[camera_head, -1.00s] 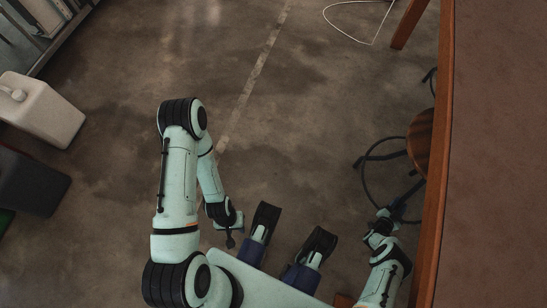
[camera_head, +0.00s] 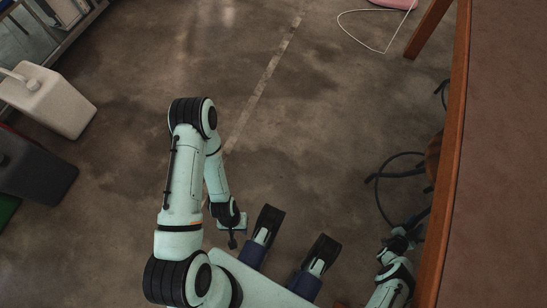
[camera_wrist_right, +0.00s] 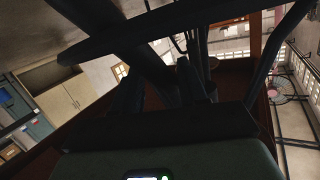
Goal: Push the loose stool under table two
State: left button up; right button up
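The table (camera_head: 505,150) has a brown top with an orange-brown wooden edge and fills the right of the head view. The stool (camera_head: 433,157) shows only a sliver of round wooden seat beside that edge; the tabletop hides the rest. Its dark curved metal frame (camera_head: 377,190) sticks out left of the edge. My right gripper (camera_head: 412,229) is low by the stool's dark frame, partly hidden; contact is unclear. Dark bars (camera_wrist_right: 150,45) cross the right wrist view close up. My left gripper (camera_head: 234,230) hangs over the floor, away from the stool; its finger gap is unclear.
A pale jerrycan (camera_head: 47,100) and a dark grey bin (camera_head: 38,168) stand at the left. A thin white wire loop (camera_head: 352,37) and a pink object (camera_head: 392,3) lie near the top, by a wooden table leg (camera_head: 428,30). The middle floor is clear.

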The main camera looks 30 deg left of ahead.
jog(key=o, duration=0.3)
jog(key=shift+d, duration=0.1)
